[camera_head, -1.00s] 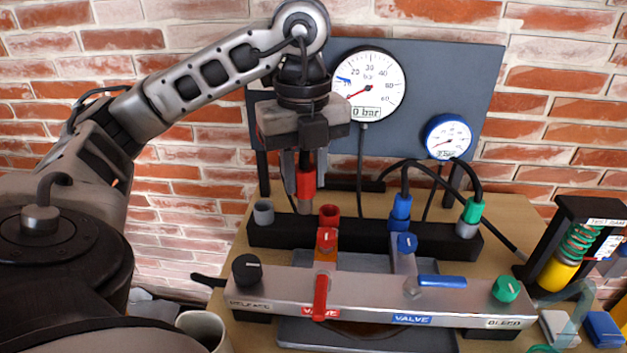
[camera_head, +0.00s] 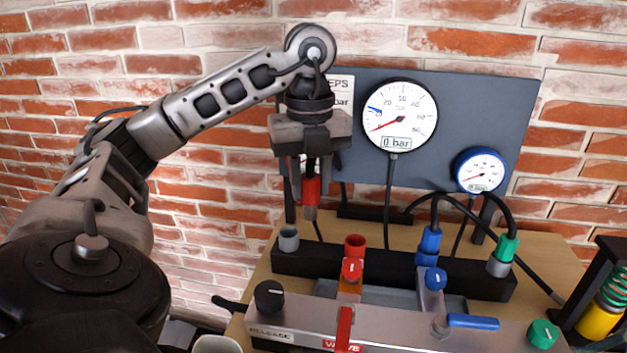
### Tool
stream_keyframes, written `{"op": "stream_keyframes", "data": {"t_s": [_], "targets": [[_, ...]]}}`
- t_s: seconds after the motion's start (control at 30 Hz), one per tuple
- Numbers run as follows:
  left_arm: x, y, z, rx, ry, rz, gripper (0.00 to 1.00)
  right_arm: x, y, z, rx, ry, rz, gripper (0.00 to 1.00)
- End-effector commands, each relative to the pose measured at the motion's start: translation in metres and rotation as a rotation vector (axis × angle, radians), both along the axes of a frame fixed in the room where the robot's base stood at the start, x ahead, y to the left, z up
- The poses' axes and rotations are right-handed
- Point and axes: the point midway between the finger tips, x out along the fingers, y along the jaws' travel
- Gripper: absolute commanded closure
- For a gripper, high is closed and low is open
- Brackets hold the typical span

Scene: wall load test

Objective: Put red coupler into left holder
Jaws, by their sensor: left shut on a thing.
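My left gripper (camera_head: 309,178) points down and is shut on the red coupler (camera_head: 311,188), which has a grey metal lower end. It holds the coupler upright in the air, above the black holder bar (camera_head: 345,265). The left holder, a grey cup (camera_head: 288,239) at the bar's left end, looks empty. The coupler hangs up and slightly right of it in the picture, apart from it. My right gripper is not in view.
A large gauge (camera_head: 399,117) and a small blue gauge (camera_head: 480,171) hang on the grey panel behind. A valve manifold (camera_head: 395,325) with levers and knobs lies in front.

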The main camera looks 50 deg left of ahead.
Motion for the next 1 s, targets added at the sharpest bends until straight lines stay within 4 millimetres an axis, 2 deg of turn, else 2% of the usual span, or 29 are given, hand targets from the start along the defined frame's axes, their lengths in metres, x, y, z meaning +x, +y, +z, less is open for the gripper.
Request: {"op": "stream_keyframes", "data": {"t_s": [0.27, 1.0], "targets": [[0.001, 0.005, 0.0, 0.0, 0.0, 0.002, 0.94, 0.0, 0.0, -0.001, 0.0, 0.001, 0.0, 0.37], [0.009, 0.064, 0.001, 0.0, 0.0, 0.003, 0.94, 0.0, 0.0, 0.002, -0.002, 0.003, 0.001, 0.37]]}}
